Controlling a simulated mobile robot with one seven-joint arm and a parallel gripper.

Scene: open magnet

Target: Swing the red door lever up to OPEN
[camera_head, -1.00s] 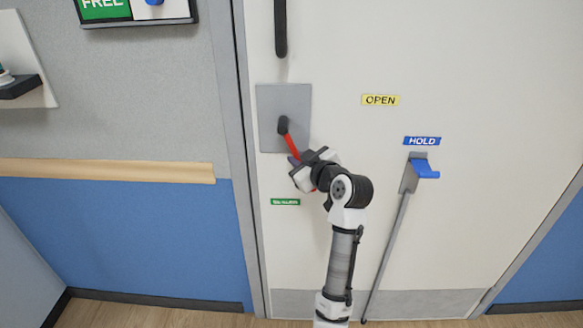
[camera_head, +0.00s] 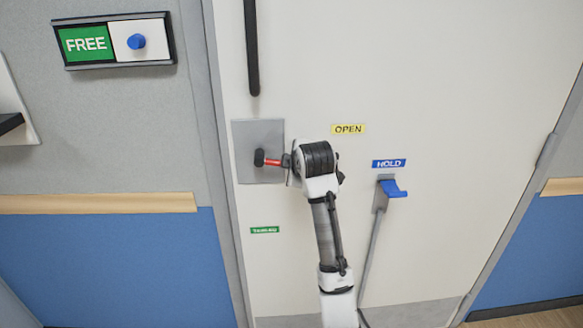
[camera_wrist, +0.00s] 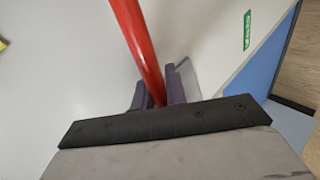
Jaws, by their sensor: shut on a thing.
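The red lever (camera_head: 272,162) is on a grey plate (camera_head: 244,137) at the door's left side. It points right from its dark pivot and is nearly level, a little below the height of the yellow OPEN label (camera_head: 348,129). My gripper (camera_head: 288,162) is at the lever's right part, and my wrist hides the lever's far end. In the wrist view the red lever (camera_wrist: 137,42) runs down between the two purple-grey fingers of my gripper (camera_wrist: 155,95), which are shut on it.
A blue hook (camera_head: 391,189) under the blue HOLD label (camera_head: 388,163) stands out from the door at right. A dark vertical handle (camera_head: 251,50) is above the plate. A green FREE sign (camera_head: 86,43) with a blue knob (camera_head: 136,41) is on the left wall.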

